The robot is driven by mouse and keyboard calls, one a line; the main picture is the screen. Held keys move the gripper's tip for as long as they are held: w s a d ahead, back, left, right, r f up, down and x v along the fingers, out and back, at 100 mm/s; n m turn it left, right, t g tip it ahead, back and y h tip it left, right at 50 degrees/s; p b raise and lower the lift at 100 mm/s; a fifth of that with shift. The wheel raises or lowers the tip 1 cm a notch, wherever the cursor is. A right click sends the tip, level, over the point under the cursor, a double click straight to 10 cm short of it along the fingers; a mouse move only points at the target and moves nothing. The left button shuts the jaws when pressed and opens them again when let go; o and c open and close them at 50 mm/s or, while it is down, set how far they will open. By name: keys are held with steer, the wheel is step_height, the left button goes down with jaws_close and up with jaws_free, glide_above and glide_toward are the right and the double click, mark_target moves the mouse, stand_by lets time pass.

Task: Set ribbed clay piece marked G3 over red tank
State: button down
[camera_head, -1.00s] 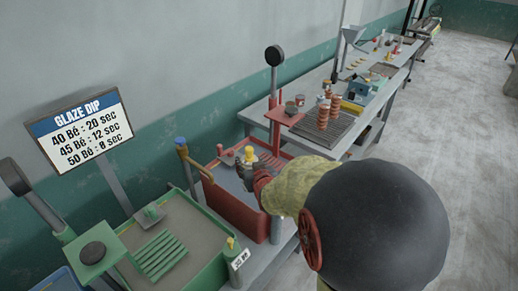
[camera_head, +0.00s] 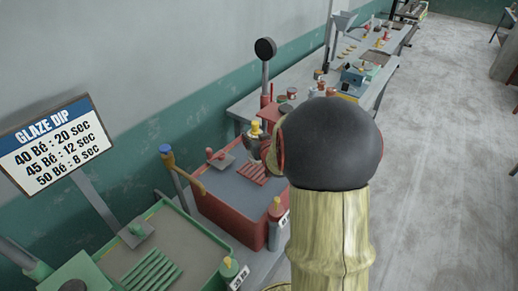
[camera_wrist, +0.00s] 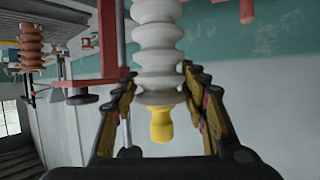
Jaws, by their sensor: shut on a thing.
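My gripper (camera_wrist: 160,110) is shut on a pale grey ribbed clay piece (camera_wrist: 158,45) with a yellow end (camera_wrist: 161,125), in the wrist view. No G3 mark can be read on it. In the head view the held piece shows with its yellow end up (camera_head: 255,127), above the far right part of the red tank (camera_head: 225,218). I cannot tell its height over the tank. The tank holds grey liquid and has a red slatted rack at its right. My arm hides part of the tank's right side.
A green tank (camera_head: 205,280) stands in front, with a glaze dip sign (camera_head: 45,145) at left. A post with a blue knob (camera_head: 166,149) rises between the tanks. A bottle with an orange cap (camera_head: 276,208) stands at the red tank's near right corner. An orange ribbed piece (camera_wrist: 31,45) stands apart.

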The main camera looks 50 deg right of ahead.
steer(key=w+d+f+b, duration=0.1)
steer(key=d+f, duration=0.3)
steer(key=f, duration=0.4)
steer(key=shift+w+d+f+b, duration=0.25)
steer(key=shift+w+f+b, duration=0.15)
steer(key=shift+w, duration=0.1)
steer(key=shift+f, duration=0.1)
steer(key=c, duration=1)
jaws_free()
steer(key=shift+f, duration=0.15)
